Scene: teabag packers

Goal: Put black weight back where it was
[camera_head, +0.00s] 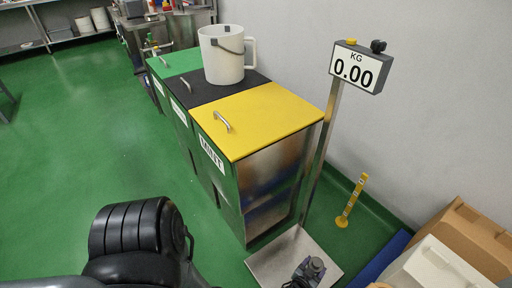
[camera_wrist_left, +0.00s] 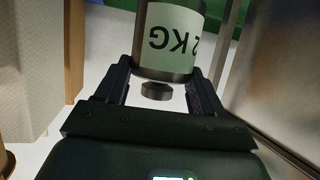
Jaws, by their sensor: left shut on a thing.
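A black weight (camera_wrist_left: 168,72) with a pale label reading "KG" upside down fills the top middle of the left wrist view. A small round knob (camera_wrist_left: 157,91) is at its near end. My left gripper (camera_wrist_left: 160,80) is shut on the weight, with one finger on each side. In the head view my left gripper (camera_head: 308,271) shows small and dark at the bottom edge, over the scale's metal platform (camera_head: 275,257). The weight cannot be clearly made out there. The scale display (camera_head: 357,68) reads 0.00 KG. My right gripper is not in view.
Metal bins with yellow (camera_head: 262,118), black (camera_head: 222,91) and green (camera_head: 172,63) lids stand left of the scale post (camera_head: 321,165). A white bucket (camera_head: 222,66) sits on the black lid. Cardboard boxes (camera_head: 462,238) are at the right. A yellow post (camera_head: 351,200) stands behind.

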